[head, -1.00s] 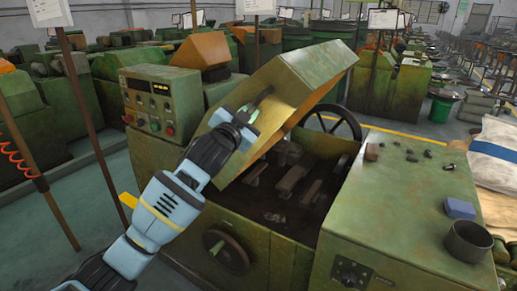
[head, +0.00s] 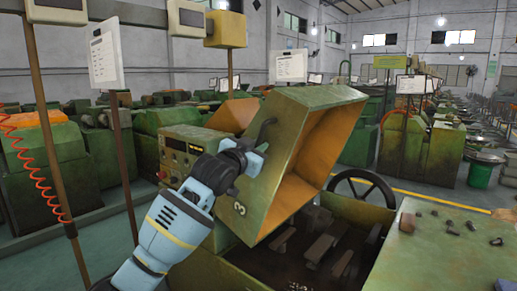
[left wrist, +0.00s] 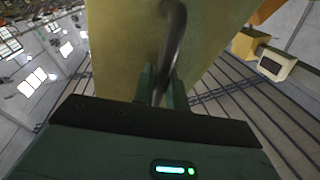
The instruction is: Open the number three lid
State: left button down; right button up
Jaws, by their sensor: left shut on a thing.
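The number three lid (head: 275,165) is a green, box-like cover with an orange inside and a "3" on its front. It stands tilted up and open above the dark machine bay. Its dark curved handle (head: 266,130) is on the front face. My left gripper (head: 252,158) is at this handle. In the left wrist view, my left gripper's green fingers (left wrist: 162,88) are shut on the handle (left wrist: 174,45), with the lid face (left wrist: 120,50) close behind. My right gripper is in neither view.
Dark metal parts (head: 320,247) lie in the open bay. A handwheel (head: 362,190) is behind it, and a green machine top (head: 440,250) with small loose parts is at the right. A control panel (head: 180,155) stands left of the lid. Thin posts (head: 125,160) stand at the left.

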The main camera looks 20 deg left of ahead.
pick_arm(q)
jog(key=c, duration=1.5)
grip_release()
jog(key=shift+f, duration=0.1)
jog(key=s, duration=0.2)
jog(key=s+a, duration=0.1)
jog(key=s, duration=0.4)
jog(key=shift+s+a+f, duration=0.15)
jog(key=shift+s+f, duration=0.05)
jog(key=shift+s, duration=0.15)
jog(key=shift+f, duration=0.1)
